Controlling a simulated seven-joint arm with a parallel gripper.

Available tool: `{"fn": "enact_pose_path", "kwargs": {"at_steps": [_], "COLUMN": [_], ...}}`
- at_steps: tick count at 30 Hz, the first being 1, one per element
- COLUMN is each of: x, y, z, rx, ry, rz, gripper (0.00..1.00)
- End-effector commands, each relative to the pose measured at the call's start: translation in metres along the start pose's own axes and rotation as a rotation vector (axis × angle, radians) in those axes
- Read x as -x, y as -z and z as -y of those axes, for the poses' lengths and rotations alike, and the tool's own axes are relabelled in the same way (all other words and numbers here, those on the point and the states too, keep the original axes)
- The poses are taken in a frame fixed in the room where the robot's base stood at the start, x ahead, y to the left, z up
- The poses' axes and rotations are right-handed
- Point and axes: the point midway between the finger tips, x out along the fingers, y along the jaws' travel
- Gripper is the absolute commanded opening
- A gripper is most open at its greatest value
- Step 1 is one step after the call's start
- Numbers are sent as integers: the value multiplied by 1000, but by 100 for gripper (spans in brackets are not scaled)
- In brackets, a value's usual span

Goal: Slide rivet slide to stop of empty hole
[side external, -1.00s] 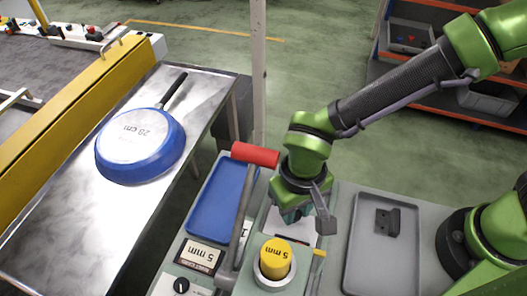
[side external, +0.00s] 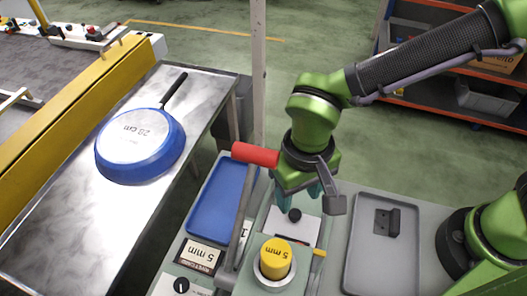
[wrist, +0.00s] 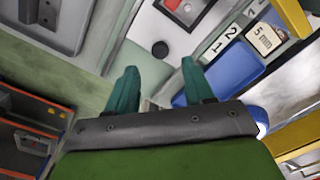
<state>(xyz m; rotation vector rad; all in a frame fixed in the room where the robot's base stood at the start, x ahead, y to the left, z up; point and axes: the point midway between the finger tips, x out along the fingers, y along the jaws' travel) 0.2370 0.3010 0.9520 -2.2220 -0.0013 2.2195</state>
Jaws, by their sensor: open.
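A small black knob (side external: 295,215), which looks like the handle of the rivet slide, stands on a pale plate (side external: 290,232) of the grey station. It also shows in the wrist view (wrist: 160,48). My gripper (side external: 305,200) is above the knob, with its two teal fingers apart. In the wrist view my gripper (wrist: 159,72) is empty, and the knob shows beyond and between the fingertips. Labels 1 and 2 (wrist: 225,40) mark a panel beside the plate. I cannot make out the hole or the stop.
A blue tray (side external: 217,205) lies left, a grey tray (side external: 380,262) with a dark part right. A blue pan (side external: 140,146) lies upside down on the metal table (side external: 75,225).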

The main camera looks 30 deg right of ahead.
Motion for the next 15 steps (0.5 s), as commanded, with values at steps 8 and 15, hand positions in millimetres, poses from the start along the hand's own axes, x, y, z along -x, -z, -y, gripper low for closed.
{"fn": "enact_pose_path", "kwargs": {"at_steps": [8, 15], "x": [19, 19], "y": [0, 1], "z": [0, -1], "rx": [1, -2], "ry": [0, 0], "rz": [0, 0], "gripper": [52, 52]}}
